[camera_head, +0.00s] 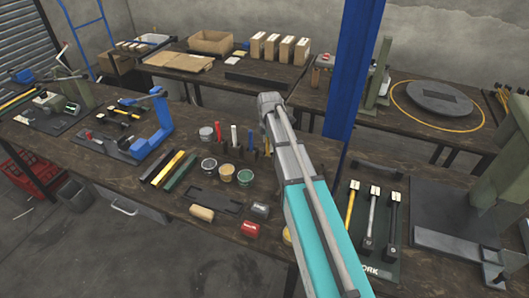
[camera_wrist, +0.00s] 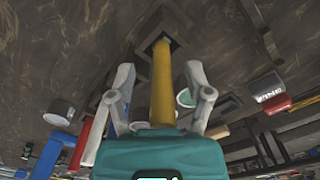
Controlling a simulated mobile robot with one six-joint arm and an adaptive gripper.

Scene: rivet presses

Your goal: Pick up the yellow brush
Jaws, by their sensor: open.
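The yellow brush (camera_wrist: 163,85) shows in the wrist view as a plain yellow shaft, standing in the square opening of a dark holder (camera_wrist: 148,28). My gripper (camera_wrist: 160,78) is open, with one finger on each side of the yellow shaft and a visible gap on both sides. The shaft's near end is hidden by the teal gripper body.
A red tool (camera_head: 217,130), a white tool (camera_head: 234,138) and a blue tool (camera_head: 251,141) stand close by in the row. Open tins (camera_head: 209,165) and coloured bars (camera_head: 168,168) lie in front. A blue post (camera_head: 350,75) rises right of my arm.

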